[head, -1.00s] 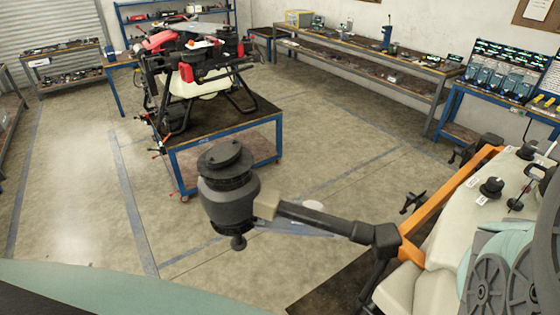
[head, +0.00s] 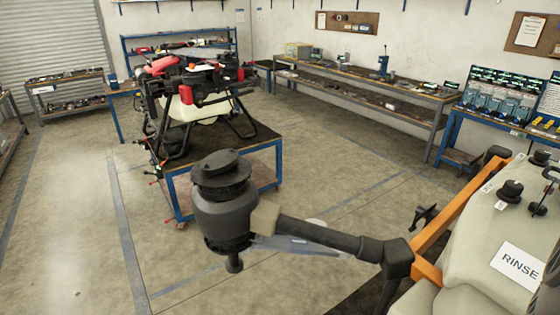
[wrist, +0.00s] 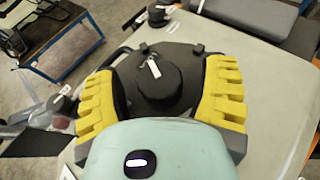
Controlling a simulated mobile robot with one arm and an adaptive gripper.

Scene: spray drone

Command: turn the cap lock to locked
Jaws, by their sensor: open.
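In the wrist view, my gripper (wrist: 161,72) is open, its yellow ribbed fingers left and right of a round black cap (wrist: 160,88). The cap stands on a wide dark base on a cream tank (wrist: 270,75), with a small white tag on it. Gaps show between the cap and both fingers, and I cannot tell how the lock is set. In the head view the cream tank (head: 470,250) is at the right edge; my gripper is not in view there.
A smaller black knob (wrist: 158,14) with a tag stands beyond the cap. In the head view, a dark cylindrical unit on an arm (head: 222,205) reaches left from an orange frame (head: 465,215). A drone (head: 195,95) sits on a blue-legged table (head: 225,165). Open floor lies left.

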